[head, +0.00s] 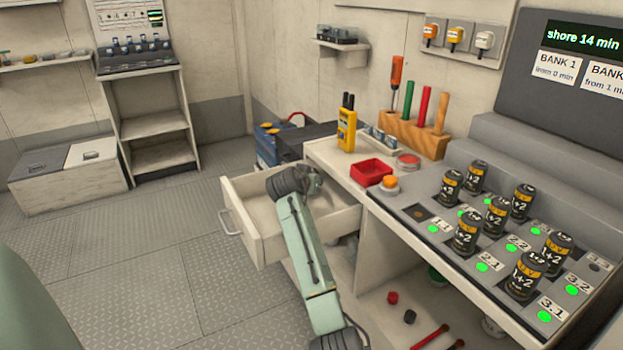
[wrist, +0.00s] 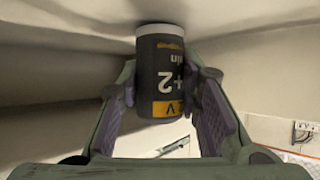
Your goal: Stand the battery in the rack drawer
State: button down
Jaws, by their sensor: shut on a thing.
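A dark battery (wrist: 160,75) with a yellow band and a pale end shows in the wrist view, its lettering upside down in the picture. My gripper (wrist: 162,92) is shut on it, one finger on each side. The pale end is close to a light surface at the top of that view; I cannot tell whether it touches. In the head view my gripper (head: 311,182) is inside the open drawer (head: 243,228), under the left end of the bench. The gripper and arm hide the held battery there.
Several similar batteries stand on the charging rack (head: 430,225) to the right. A red tray (head: 371,172), a yellow handheld radio (head: 347,130) and a tool block (head: 415,134) are on the bench beside the drawer. The floor left of the drawer is clear.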

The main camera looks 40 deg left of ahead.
jog(key=shift+f, duration=0.1)
jog(key=c, duration=1.2)
grip_release()
